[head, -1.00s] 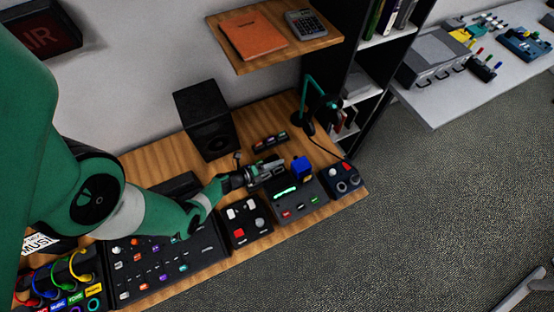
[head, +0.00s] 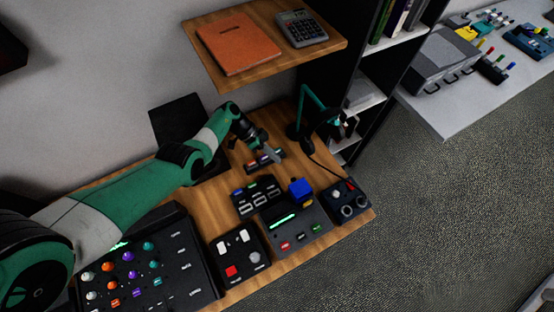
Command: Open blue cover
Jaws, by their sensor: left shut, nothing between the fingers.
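The blue cover (head: 300,190) is a small box-like blue piece at the back right of a dark panel (head: 290,226) with a glowing green strip. A bit of yellow (head: 307,203) shows just in front of it. My left gripper (head: 273,156) comes in from the left, behind and left of the blue cover and apart from it. It is shut and empty, with its fingers pointing down in front of a small strip of coloured buttons (head: 252,167), partly hiding it. My right gripper is not in view.
A panel with several small switches (head: 258,197) lies left of the blue cover. A knob box (head: 345,200) stands to its right, with a green desk lamp (head: 305,115) behind. A wooden shelf (head: 225,80) with an orange book and calculator hangs above.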

